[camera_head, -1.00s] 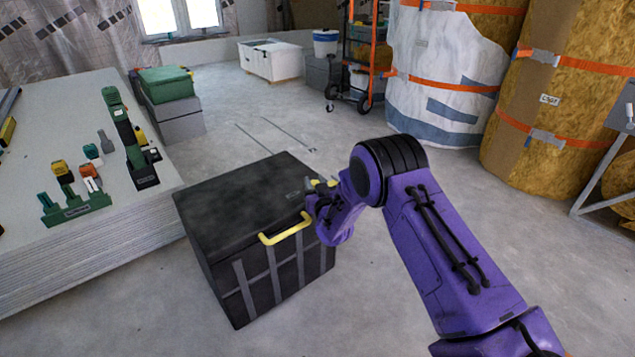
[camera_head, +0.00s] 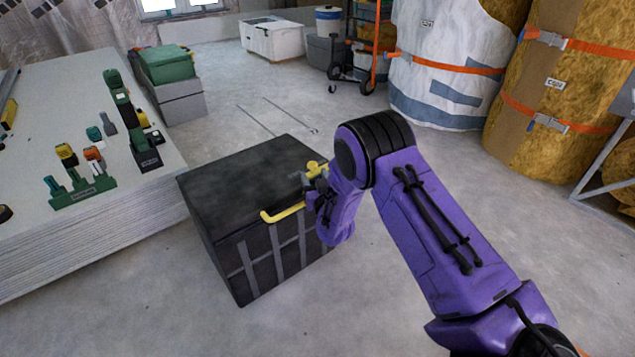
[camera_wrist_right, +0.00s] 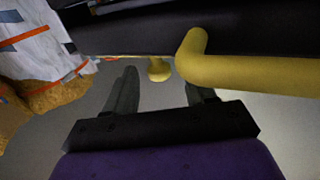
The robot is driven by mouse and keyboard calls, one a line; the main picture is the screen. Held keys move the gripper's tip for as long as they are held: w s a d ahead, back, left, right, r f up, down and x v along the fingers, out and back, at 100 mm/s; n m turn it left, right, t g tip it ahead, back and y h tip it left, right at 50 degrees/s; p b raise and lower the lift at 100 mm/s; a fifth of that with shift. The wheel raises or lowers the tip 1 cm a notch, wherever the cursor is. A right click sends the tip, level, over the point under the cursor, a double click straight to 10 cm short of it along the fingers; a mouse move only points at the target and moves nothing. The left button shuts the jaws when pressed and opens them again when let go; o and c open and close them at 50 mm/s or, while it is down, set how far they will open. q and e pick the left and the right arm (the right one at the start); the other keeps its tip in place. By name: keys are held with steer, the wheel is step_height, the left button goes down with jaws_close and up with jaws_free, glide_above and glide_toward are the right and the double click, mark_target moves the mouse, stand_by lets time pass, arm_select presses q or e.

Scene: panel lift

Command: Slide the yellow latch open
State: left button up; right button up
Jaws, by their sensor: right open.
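A black chest (camera_head: 235,185) stands on the floor with its lid down. A yellow bar handle (camera_head: 280,213) sits on its front edge, and shows large at the right in the right wrist view (camera_wrist_right: 260,74). The small yellow latch (camera_head: 314,168) is near the chest's right corner, partly hidden by my gripper. In the right wrist view a yellow knob (camera_wrist_right: 158,69), apparently the latch, lies between and just beyond the fingers. My right gripper (camera_head: 313,186) is open at that corner; contact with the knob cannot be told. My left gripper is not in view.
A panel stack (camera_head: 90,250) with tools on it stands left of the chest. A green case (camera_head: 166,64) sits on grey boxes behind. Wrapped insulation rolls (camera_head: 450,65) and a wheeled rack (camera_head: 365,60) stand at the back right. The floor around the chest is clear.

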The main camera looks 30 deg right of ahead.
steer(key=p+v, duration=0.1)
steer(key=v, duration=0.5)
steer(key=shift+s, duration=0.3)
steer(key=shift+a, duration=0.1)
